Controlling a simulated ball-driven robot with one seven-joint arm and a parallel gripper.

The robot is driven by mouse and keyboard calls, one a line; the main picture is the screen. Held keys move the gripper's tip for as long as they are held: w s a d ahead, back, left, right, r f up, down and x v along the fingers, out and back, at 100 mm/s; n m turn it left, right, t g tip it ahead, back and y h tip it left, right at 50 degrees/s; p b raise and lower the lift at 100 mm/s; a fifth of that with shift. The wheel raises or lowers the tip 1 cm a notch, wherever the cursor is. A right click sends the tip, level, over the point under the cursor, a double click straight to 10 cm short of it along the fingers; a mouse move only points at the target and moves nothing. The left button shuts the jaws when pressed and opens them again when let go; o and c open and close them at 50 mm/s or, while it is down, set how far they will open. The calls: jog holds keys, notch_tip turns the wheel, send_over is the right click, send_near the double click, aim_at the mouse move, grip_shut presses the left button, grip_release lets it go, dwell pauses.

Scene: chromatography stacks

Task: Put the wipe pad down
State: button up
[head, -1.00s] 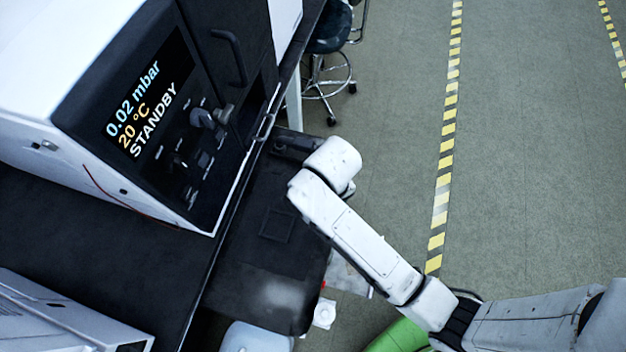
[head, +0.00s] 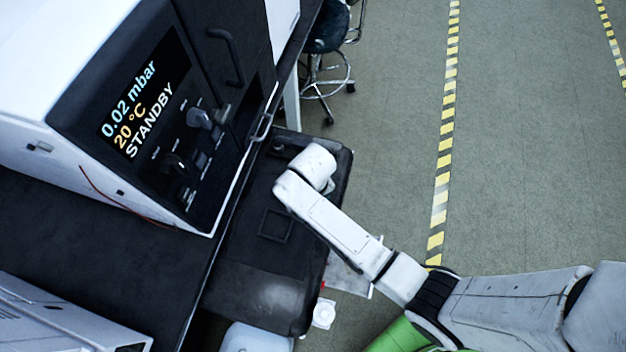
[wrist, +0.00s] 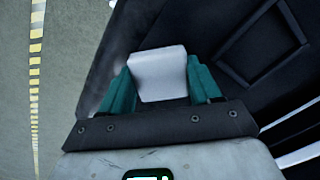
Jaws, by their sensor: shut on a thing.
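The wipe pad (wrist: 158,82) is a pale grey-white block in the wrist view. My gripper (wrist: 159,68) is shut on it, with one teal finger at each side. Pad and fingers are over a black, case-like surface (head: 250,255); I cannot tell whether the pad touches it.
The black surface has a recessed square (head: 275,226). To its left is a bench with an instrument (head: 150,110) reading STANDBY. A stool (head: 325,60) stands behind. A white item (head: 324,313) lies near the front. Open floor (head: 400,130) lies right.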

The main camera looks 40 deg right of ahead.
jog(key=shift+f, duration=0.15)
jog(key=o, duration=1)
notch_tip(320, 180, up, 12)
jog(key=shift+n+t, duration=0.5)
jog(key=s+d, duration=0.2)
jog(key=s, duration=0.3)
jog(key=s+d+r, duration=0.1)
jog(key=s+d, duration=0.2)
jog(key=s, duration=0.2)
jog(key=s+d+r, duration=0.1)
jog(key=s+d, duration=0.2)
jog(key=s, duration=0.3)
jog(key=shift+f, duration=0.2)
